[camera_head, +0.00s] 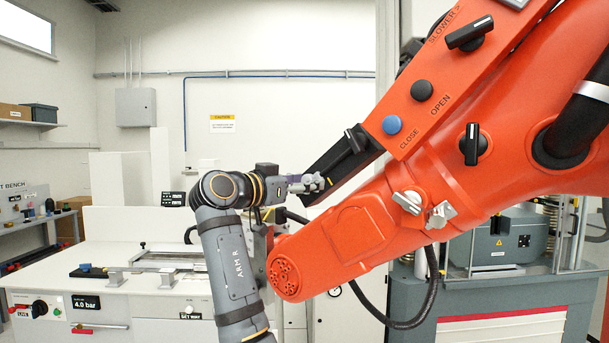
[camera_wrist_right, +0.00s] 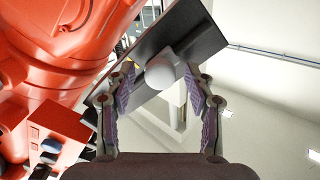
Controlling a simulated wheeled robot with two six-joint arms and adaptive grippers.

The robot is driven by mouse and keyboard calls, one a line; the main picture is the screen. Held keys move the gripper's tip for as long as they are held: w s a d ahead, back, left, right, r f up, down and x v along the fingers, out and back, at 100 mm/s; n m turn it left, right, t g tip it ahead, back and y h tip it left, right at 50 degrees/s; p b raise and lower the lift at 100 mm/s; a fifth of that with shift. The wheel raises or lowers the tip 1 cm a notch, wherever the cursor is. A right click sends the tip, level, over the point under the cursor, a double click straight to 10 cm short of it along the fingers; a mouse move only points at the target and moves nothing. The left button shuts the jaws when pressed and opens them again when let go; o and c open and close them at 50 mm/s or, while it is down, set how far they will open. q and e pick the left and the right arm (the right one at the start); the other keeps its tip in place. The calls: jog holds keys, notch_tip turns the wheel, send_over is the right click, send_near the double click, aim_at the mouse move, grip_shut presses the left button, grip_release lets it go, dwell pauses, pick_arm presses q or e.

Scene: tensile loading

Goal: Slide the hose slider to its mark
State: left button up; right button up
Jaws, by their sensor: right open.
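A black plate (camera_head: 343,163) sticks out from the lower left end of the orange machine's control panel, with a small black lever on it. In the right wrist view the dark plate (camera_wrist_right: 205,45) carries a pale rounded knob (camera_wrist_right: 166,69). I take this to be the hose slider, but no label on it is readable. My right gripper (camera_head: 312,183) is at the plate's lower end. In its wrist view the gripper (camera_wrist_right: 158,88) is open, with its fingers on either side of the knob; contact cannot be told. The slider's mark is not visible. My left gripper is not in view.
The large orange machine body (camera_head: 365,235) fills the right side, close to my right arm. Its panel has a blue button (camera_head: 392,124), a black button (camera_head: 422,90) and several knobs. A black hose loops below. A white bench (camera_head: 130,300) stands at left.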

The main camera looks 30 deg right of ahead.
aim_at(326, 172)
jog(key=shift+w, duration=0.1)
jog(key=shift+c, duration=0.4)
grip_shut()
jog(key=shift+s+d+r+b, duration=0.2)
jog(key=shift+s+d+r, duration=0.05)
jog(key=shift+s+r, duration=0.3)
jog(key=shift+s+d+r+b, duration=0.2)
jog(key=shift+s+r, duration=0.2)
jog(key=shift+s, duration=0.25)
jog(key=shift+o, duration=0.4)
grip_release()
